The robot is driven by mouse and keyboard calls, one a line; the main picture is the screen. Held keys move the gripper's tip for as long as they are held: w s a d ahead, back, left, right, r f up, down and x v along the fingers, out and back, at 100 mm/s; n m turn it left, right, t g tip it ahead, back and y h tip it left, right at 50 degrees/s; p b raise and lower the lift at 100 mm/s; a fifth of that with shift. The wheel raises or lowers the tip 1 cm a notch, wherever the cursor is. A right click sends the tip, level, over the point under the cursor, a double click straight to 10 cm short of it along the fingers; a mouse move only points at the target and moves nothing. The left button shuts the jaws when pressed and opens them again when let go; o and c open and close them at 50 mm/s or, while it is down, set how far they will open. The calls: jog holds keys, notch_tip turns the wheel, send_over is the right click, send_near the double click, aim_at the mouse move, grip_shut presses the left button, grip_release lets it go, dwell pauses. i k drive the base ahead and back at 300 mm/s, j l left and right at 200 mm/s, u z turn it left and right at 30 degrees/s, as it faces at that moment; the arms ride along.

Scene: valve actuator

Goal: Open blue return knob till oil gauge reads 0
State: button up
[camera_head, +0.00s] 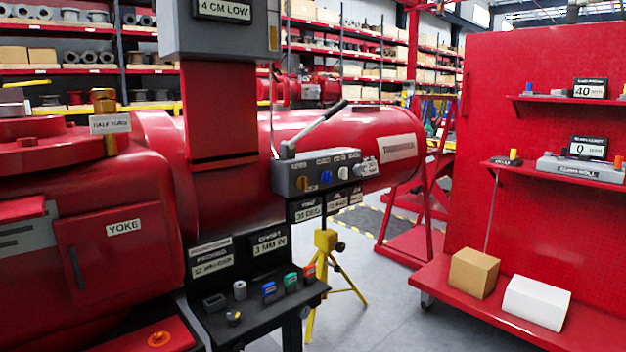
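The blue knob (327,177) is on the front of a grey control block (290,184) in the middle of the head view. Small labels above the knobs are too small to read. Dark display plates (308,210) hang below the block; one seems to read 30 DEG, and the others are not legible. I cannot tell which display is the oil gauge. My gripper is not in view, and nothing is seen touching the blue knob.
A grey lever (318,126) rises above the control block. A red cylinder (390,140) lies behind it. A black tray (262,308) with small coloured parts stands below. A red pegboard stand (560,200) at right carries displays showing 40 and 0. Grey floor lies between.

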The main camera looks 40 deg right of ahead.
aim_at(326, 177)
jog(key=z, duration=1.3)
